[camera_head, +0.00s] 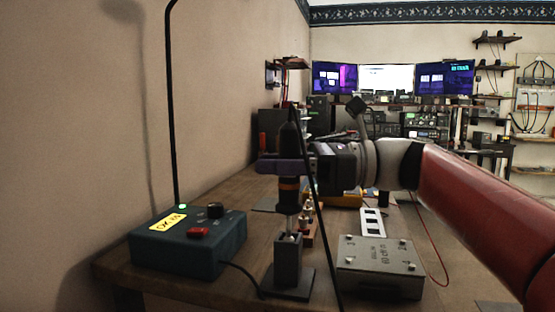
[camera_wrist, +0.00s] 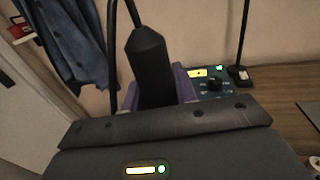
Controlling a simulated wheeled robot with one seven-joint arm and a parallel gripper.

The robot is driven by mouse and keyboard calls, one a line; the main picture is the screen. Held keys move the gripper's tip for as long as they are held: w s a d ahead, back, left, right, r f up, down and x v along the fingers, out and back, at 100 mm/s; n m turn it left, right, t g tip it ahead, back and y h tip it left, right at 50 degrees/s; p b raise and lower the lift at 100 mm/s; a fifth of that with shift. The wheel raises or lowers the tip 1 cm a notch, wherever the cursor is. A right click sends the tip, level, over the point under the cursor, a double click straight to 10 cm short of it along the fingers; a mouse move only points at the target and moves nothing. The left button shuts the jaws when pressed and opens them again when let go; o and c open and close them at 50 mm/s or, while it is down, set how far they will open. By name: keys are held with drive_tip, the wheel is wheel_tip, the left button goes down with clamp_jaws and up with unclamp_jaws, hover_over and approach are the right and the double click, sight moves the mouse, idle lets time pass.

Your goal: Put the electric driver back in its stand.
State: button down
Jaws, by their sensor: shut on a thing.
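The electric driver (camera_head: 289,190) is dark with an orange band and hangs upright in my gripper (camera_head: 284,166). My gripper has purple fingers and is shut around the driver's body. The driver's lower end is right over the top of the stand (camera_head: 288,259), a dark grey block on a flat base. I cannot tell whether the tip is inside the stand or just above it. In the wrist view the driver's black upper end (camera_wrist: 147,65) rises between the purple fingers (camera_wrist: 182,82). The stand is hidden in that view.
A blue control box (camera_head: 188,246) with a yellow label stands left of the stand. A grey metal box (camera_head: 380,267) stands close on its right. A dark cable crosses in front of the driver. A row of small brass-topped parts (camera_head: 306,222) lies behind the stand.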

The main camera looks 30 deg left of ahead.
sight(279, 206)
drive_tip(key=shift+f+b, duration=1.1)
drive_tip(key=shift+f, duration=0.95)
drive_tip(key=c, duration=1)
unclamp_jaws()
